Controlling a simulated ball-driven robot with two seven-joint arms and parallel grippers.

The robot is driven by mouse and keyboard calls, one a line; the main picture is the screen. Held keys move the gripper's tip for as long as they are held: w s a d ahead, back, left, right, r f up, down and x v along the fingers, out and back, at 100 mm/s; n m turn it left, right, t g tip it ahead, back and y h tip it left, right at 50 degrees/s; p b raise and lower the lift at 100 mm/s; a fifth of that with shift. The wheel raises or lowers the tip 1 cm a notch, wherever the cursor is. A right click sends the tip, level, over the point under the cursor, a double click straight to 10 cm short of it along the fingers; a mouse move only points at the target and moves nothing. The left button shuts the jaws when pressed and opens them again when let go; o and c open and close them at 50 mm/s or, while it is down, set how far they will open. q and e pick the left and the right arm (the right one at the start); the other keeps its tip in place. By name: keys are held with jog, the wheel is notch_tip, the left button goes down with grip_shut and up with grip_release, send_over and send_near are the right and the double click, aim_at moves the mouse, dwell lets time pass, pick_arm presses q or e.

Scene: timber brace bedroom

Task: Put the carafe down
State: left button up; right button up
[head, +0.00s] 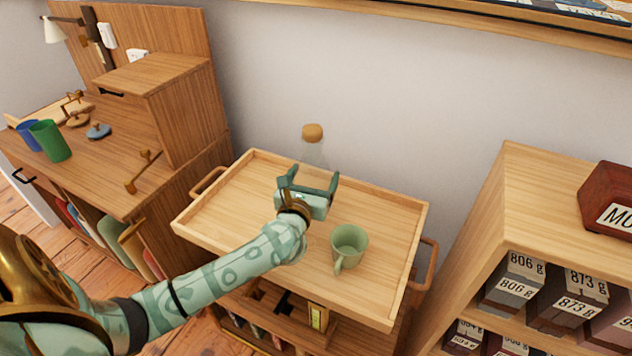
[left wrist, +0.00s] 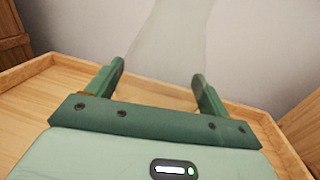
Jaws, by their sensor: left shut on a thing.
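The carafe (head: 314,154) is clear glass with a round cork stopper (head: 313,132). It is upright above the wooden tray top of the trolley (head: 235,215), near the back edge. My left gripper (head: 311,178) reaches in from the left and is shut on the carafe. In the left wrist view, the faint glass of the carafe (left wrist: 172,45) rises between the two fingers of my left gripper (left wrist: 160,75). The carafe's base is hidden behind the gripper, so I cannot tell whether it touches the tray. My right gripper is not in view.
A green mug (head: 350,246) stands on the tray, right of my left gripper. The tray has a raised rim. A wooden desk (head: 150,190) with cups is at left, and a shelf (head: 540,190) with labelled boxes at right. The tray's left part is clear.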

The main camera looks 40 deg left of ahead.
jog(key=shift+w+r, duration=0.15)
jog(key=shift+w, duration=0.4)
pick_arm(q)
jog(key=shift+f, duration=0.1)
jog(key=o, duration=1.4)
jog(key=shift+f, duration=0.2)
jog(key=shift+o, duration=1.2)
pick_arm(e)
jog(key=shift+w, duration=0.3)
pick_arm(q)
jog(key=shift+r, duration=0.15)
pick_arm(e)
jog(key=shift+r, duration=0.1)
